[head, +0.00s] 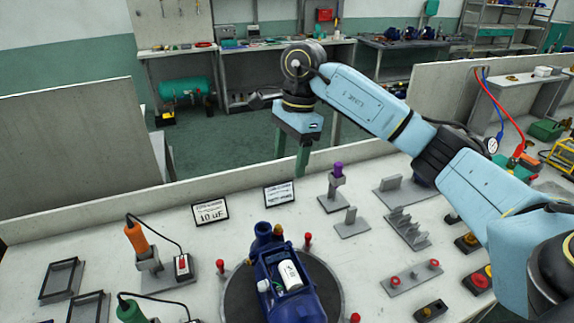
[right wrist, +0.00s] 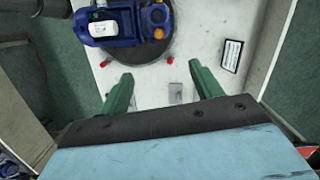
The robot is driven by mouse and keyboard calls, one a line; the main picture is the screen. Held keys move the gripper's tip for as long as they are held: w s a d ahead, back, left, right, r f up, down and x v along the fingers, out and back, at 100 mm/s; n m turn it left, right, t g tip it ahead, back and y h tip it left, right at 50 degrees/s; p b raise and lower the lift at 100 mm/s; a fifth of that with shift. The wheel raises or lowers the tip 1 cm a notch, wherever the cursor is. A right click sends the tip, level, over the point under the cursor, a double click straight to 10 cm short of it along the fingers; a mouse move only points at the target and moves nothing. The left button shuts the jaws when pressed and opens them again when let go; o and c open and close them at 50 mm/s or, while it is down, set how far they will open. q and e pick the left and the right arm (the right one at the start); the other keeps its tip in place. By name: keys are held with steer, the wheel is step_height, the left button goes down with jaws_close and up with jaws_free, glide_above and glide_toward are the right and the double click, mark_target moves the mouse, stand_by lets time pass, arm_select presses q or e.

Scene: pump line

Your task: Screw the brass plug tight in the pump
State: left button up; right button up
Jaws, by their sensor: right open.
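The blue pump (head: 270,262) sits on a dark round turntable (head: 327,285) at the front middle of the bench. A small brass-coloured round part (head: 278,230), which looks like the plug, shows at the pump's far end. I cannot tell how deep the plug sits. My right gripper (head: 291,158) is open and empty, raised beyond the pump near the bench's back edge. Its green fingers (right wrist: 161,78) point down, apart from the pump. My left gripper is out of view.
Small red-topped posts (head: 308,240) stand around the turntable. A purple-topped tool in a stand (head: 337,175), grey racks (head: 405,228) and a red-button fixture (head: 410,278) are to the right. An orange-handled tool (head: 136,237) and label cards (head: 210,212) are to the left. A low wall (head: 130,207) edges the back.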

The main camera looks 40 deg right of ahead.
mark_target(278, 226)
steer(key=a+f+m, duration=0.1)
steer(key=f, duration=0.2)
steer(key=a+f+m+h, duration=0.1)
steer(key=f+m, duration=0.1)
steer(key=f, duration=0.2)
steer(key=a+f+m, duration=0.1)
steer(key=f, duration=0.2)
steer(key=shift+s+a+f+m+h, duration=0.15)
steer(key=shift+s+a+m+h, duration=0.05)
steer(key=shift+a+m+h, duration=0.2)
steer(key=shift+f+b, duration=1.45)
steer(key=shift+f, duration=1.1)
steer(key=shift+r, duration=0.1)
steer(key=shift+f+b, duration=0.3)
steer(key=shift+f+b, duration=0.55)
steer(key=shift+f, duration=0.15)
